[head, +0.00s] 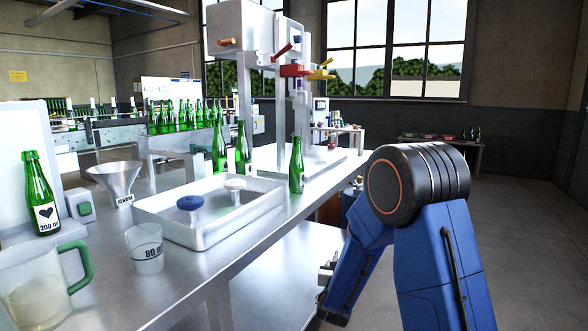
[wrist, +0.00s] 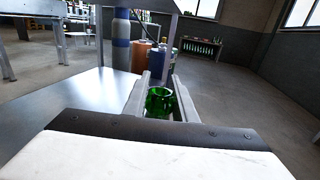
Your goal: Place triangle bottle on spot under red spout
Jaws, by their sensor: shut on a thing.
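My gripper (wrist: 158,95) is shut on a green glass bottle (wrist: 160,101) in the wrist view. Its label is out of sight, so I cannot tell whether it bears a triangle. In the head view only a grey part of my gripper (head: 327,270) shows, beside the table's right edge and low, and the held bottle is not visible there. The red spout (head: 295,71) is on the white filling machine (head: 240,30), left of a yellow spout (head: 321,74). The white base plate (head: 325,160) lies below them. The spot itself cannot be made out.
Green bottles (head: 297,168) (head: 243,150) (head: 219,148) stand near the machine. A white tray (head: 215,228) holds a blue-topped and a white-topped piece. A funnel (head: 115,182), beaker (head: 145,248), jug (head: 38,290) and heart-labelled bottle (head: 41,200) crowd the table's left. Open floor lies right.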

